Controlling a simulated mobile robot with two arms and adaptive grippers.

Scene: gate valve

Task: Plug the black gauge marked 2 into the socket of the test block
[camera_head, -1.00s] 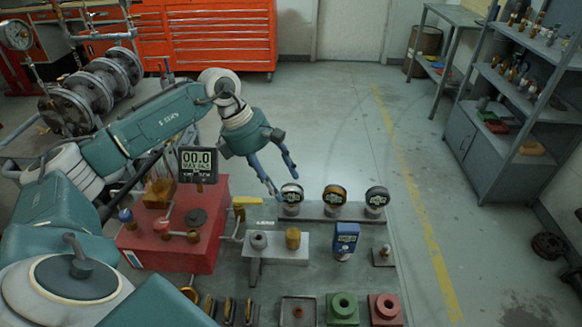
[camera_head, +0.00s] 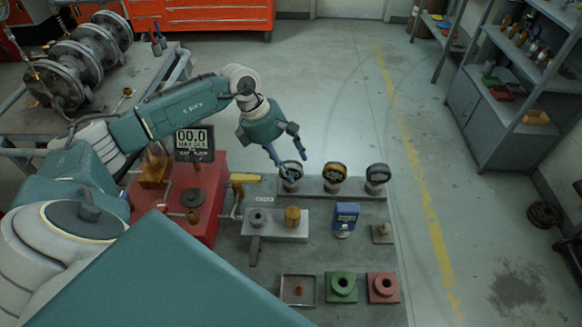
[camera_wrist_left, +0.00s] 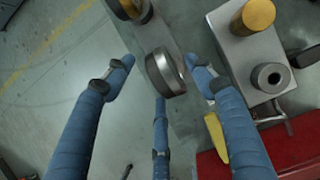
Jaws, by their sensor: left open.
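Three round dark gauges stand in a row on a grey rail: the left gauge (camera_head: 291,172), the middle gauge (camera_head: 334,172) and the right gauge (camera_head: 377,174). Their markings are too small to read, so I cannot tell which is marked 2. The grey test block (camera_head: 287,231) lies in front, with a grey round socket (camera_head: 257,217) and a brass cylinder (camera_head: 292,216) on top. My left gripper (camera_head: 293,162) is open at the left gauge. In the wrist view that gauge (camera_wrist_left: 164,73) sits between its spread fingers, with visible gaps. My right gripper is not in view.
A red box (camera_head: 205,215) with a display reading 00.0 (camera_head: 194,141) stands left of the block. A yellow handle (camera_head: 245,178) lies near the left gauge.

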